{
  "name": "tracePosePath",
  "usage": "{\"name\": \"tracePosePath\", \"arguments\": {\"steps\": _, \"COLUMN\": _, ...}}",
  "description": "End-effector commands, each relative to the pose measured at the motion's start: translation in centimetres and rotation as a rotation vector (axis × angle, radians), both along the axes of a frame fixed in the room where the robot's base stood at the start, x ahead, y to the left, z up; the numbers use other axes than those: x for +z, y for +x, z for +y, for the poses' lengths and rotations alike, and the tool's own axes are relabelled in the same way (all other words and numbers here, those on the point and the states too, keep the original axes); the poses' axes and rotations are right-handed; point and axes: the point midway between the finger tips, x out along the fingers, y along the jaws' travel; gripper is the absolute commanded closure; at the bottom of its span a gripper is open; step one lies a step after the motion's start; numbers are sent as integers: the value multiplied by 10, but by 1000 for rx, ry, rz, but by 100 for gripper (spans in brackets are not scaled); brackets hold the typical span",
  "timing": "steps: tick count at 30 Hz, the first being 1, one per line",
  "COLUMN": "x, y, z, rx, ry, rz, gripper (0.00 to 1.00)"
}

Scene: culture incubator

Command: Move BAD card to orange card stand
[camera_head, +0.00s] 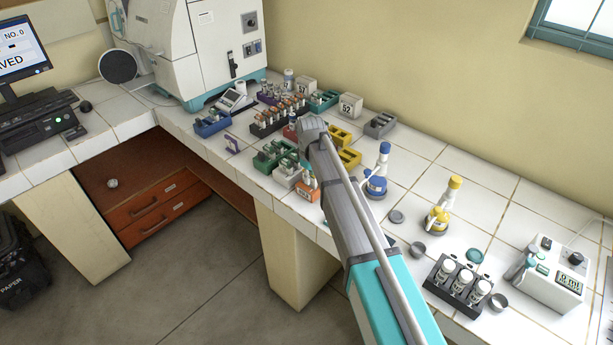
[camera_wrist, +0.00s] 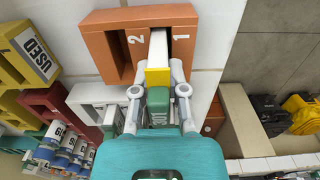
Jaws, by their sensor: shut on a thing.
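The orange card stand (camera_wrist: 112,45), marked 2 and 1, is at the top of the wrist view. In the head view the orange stand (camera_head: 306,194) is near the counter's front edge, partly hidden. My gripper (camera_wrist: 158,80) is shut on a card (camera_wrist: 158,48) with a white face and a yellow end. The card reaches over the stand's opening by the number 1. I cannot tell how deep it sits there, and I read no word on it. Green parts show between the fingers. In the head view my arm hides the gripper's fingers.
A white stand (camera_wrist: 85,92) is beside the orange one, with dark red and yellow stands beyond. Green racks (camera_head: 272,157), a blue bottle (camera_head: 376,182) and a yellow bottle (camera_head: 441,212) stand near my arm.

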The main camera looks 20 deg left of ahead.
Motion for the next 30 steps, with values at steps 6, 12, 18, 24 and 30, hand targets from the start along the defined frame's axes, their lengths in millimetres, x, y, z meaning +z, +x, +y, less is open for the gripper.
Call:
{"name": "tracePosePath", "arguments": {"steps": 6, "x": 0, "y": 2, "z": 0, "rx": -1, "ry": 1, "rz": -3, "gripper": 54}}
{"name": "tracePosePath", "arguments": {"steps": 12, "x": 0, "y": 1, "z": 0, "rx": 0, "ry": 1, "rz": -1, "gripper": 42}}
{"name": "tracePosePath", "arguments": {"steps": 18, "x": 0, "y": 1, "z": 0, "rx": 0, "ry": 1, "rz": -1, "gripper": 42}}
{"name": "tracePosePath", "arguments": {"steps": 24, "x": 0, "y": 1, "z": 0, "rx": 0, "ry": 1, "rz": -1, "gripper": 42}}
{"name": "tracePosePath", "arguments": {"steps": 30, "x": 0, "y": 1, "z": 0, "rx": 0, "ry": 1, "rz": -1, "gripper": 42}}
